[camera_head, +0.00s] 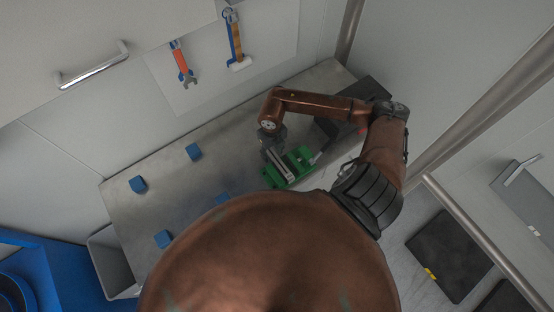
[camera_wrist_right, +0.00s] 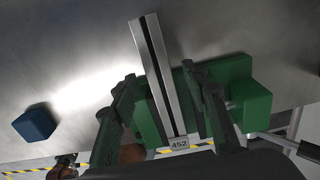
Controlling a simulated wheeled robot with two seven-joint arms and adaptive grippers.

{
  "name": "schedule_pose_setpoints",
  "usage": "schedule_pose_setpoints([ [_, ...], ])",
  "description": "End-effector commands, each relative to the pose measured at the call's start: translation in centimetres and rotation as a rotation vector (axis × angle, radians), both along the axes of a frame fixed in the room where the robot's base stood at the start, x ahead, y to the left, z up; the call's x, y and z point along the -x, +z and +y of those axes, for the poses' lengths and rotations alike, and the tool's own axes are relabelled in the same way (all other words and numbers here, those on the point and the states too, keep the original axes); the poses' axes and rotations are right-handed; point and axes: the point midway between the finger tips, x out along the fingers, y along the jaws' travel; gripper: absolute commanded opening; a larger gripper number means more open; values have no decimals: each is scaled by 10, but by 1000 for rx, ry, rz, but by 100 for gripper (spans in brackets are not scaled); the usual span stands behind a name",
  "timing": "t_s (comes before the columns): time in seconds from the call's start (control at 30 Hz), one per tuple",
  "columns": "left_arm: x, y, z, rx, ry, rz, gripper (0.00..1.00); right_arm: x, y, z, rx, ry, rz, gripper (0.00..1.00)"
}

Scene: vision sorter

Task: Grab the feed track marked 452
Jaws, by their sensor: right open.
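The feed track is a slim, slotted grey metal rail (camera_wrist_right: 154,62) with a label reading 452 (camera_wrist_right: 179,144) at its near end. It also shows in the head view as a pale bar (camera_head: 279,165). It rests at a green block-like holder (camera_wrist_right: 237,92), which also shows in the head view (camera_head: 301,158). My right gripper (camera_wrist_right: 160,76) is open, with one finger on each side of the rail; whether either finger touches it I cannot tell. In the head view the right gripper (camera_head: 273,141) is over the green holder. My left gripper is not in view.
Several blue cubes (camera_head: 138,184) lie on the metal table (camera_head: 150,215); one shows in the wrist view (camera_wrist_right: 35,122). A dark box (camera_head: 365,92) stands at the table's far right. A grey bin (camera_head: 108,262) is at the left.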

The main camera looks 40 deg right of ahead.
Motion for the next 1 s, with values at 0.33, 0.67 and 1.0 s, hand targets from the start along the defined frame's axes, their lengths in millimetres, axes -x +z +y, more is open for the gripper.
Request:
schedule_pose_setpoints([
  [0.33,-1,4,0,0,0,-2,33,-1,-17,0,1,1,-2,42],
  [0.67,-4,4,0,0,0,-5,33,-1,-17,0,0,2,-1,23],
  [1.0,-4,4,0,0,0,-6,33,-1,-17,0,0,2,-1,0],
])
